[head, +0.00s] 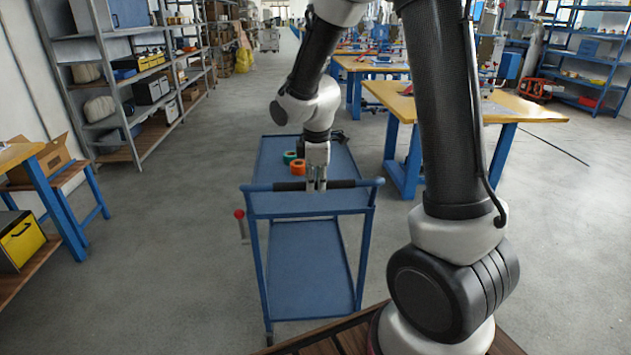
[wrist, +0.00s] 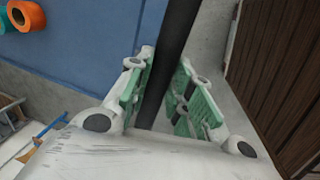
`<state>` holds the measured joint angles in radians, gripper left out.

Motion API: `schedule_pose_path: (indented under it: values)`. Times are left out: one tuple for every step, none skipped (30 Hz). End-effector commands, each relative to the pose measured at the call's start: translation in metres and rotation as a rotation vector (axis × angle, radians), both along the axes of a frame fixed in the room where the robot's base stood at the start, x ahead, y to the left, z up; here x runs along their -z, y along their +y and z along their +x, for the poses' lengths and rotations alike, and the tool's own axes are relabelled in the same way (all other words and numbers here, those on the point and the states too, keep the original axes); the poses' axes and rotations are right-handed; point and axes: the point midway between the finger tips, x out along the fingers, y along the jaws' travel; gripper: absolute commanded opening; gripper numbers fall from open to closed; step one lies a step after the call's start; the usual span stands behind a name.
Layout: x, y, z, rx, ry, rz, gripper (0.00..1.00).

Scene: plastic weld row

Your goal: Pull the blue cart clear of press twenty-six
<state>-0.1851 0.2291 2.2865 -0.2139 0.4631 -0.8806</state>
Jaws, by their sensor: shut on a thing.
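The blue cart (head: 310,268) stands upright in the aisle in front of me, with a top tray and a lower shelf. Its push handle (head: 345,184), with a black grip, faces me. My gripper (head: 316,184) points down and is shut on the handle's black grip. In the wrist view the black bar (wrist: 176,45) runs between my green-padded fingers (wrist: 160,95). A green tape roll (head: 289,157) and an orange tape roll (head: 298,167) lie on the top tray. No press is marked twenty-six legibly; a blue machine (head: 508,66) stands on the right bench.
A wooden-topped bench (head: 535,108) with blue legs stands right of the cart, close by. Grey shelving (head: 135,100) lines the left wall. A red-knobbed lever (head: 239,214) shows beside the cart's left edge. Bare floor (head: 185,240) lies left of the cart.

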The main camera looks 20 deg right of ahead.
Motion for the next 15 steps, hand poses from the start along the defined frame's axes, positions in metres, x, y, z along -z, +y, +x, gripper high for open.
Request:
schedule_pose_path:
  values:
    - [-0.0001, -0.0002, -0.0001, 0.0, 0.0, 0.0, 0.0]
    - [-0.0001, -0.0001, -0.0001, 0.0, 0.0, 0.0, 0.24]
    - [-0.0001, -0.0001, -0.0001, 0.0, 0.0, 0.0, 0.31]
    - [-0.0001, -0.0001, -0.0001, 0.0, 0.0, 0.0, 0.36]
    - [-0.0001, -0.0001, -0.0001, 0.0, 0.0, 0.0, 0.42]
    - [-0.0001, -0.0001, -0.0001, 0.0, 0.0, 0.0, 0.43]
    - [-0.0001, -0.0001, -0.0001, 0.0, 0.0, 0.0, 0.43]
    - [-0.0001, 0.0, 0.0, 0.0, 0.0, 0.0, 0.43]
    - [-0.0001, 0.0, 0.0, 0.0, 0.0, 0.0, 0.43]
    - [-0.0001, 0.0, 0.0, 0.0, 0.0, 0.0, 0.43]
    - [-0.0001, 0.0, 0.0, 0.0, 0.0, 0.0, 0.43]
    - [-0.0001, 0.0, 0.0, 0.0, 0.0, 0.0, 0.43]
    - [-0.0001, 0.0, 0.0, 0.0, 0.0, 0.0, 0.43]
    - [-0.0005, 0.0001, -0.0001, 0.0, 0.0, 0.0, 0.43]
    - [-0.0017, 0.0001, -0.0001, 0.0, -0.001, 0.001, 0.43]
